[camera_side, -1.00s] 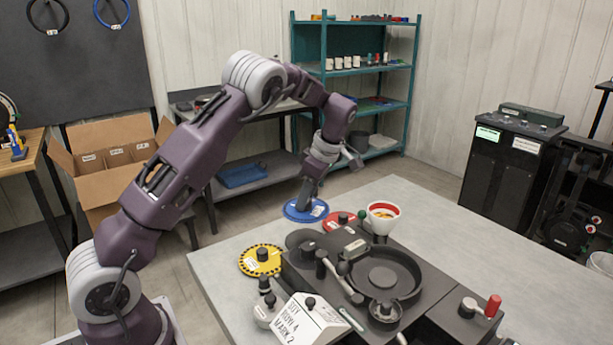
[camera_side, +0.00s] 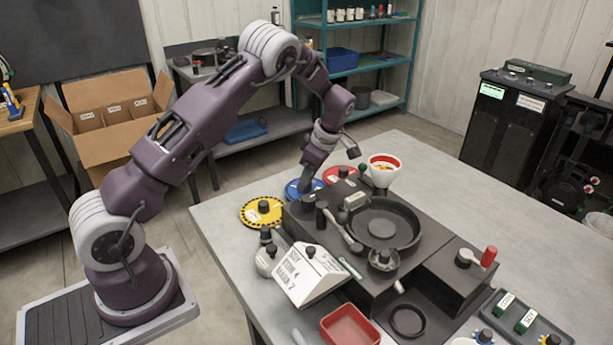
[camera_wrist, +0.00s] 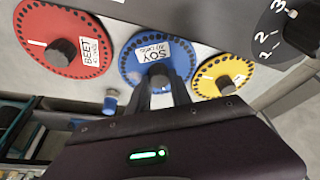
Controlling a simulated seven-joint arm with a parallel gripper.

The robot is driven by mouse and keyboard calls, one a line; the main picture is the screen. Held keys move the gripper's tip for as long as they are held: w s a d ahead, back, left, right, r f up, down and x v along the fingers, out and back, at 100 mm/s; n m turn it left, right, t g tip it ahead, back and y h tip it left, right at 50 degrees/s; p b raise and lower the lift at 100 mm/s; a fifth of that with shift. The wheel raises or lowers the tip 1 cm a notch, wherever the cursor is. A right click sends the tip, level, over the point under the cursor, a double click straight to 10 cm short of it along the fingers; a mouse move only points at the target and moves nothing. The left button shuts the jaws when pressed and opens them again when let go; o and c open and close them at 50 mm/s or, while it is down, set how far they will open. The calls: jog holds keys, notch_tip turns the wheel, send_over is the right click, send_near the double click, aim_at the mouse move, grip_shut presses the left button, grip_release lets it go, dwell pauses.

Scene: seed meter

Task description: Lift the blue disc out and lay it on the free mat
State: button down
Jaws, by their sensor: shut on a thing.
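The blue disc (camera_side: 291,188) is at the far side of the table, between the yellow disc (camera_side: 262,211) and the red disc (camera_side: 338,174). In the wrist view the blue disc (camera_wrist: 133,72) shows its "SOY" label and dark holes near its rim. My gripper (camera_wrist: 160,85) is shut on the knob at its centre. In the side view my gripper (camera_side: 304,186) reaches down onto it. I cannot tell whether the disc touches the surface below. Any mat under it is hidden. The seed meter's round housing (camera_side: 382,224) looks empty.
A funnel (camera_side: 384,172) with a red rim stands behind the meter. The white lettered box (camera_side: 306,273) and a red tray (camera_side: 350,326) are in front. A crank with a red handle (camera_side: 489,256) is at right.

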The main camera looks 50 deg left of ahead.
jog(key=shift+f, duration=0.4)
dwell(0.5)
jog(key=c, duration=0.8)
grip_release()
jog(key=shift+c, duration=0.2)
jog(key=shift+r, duration=3)
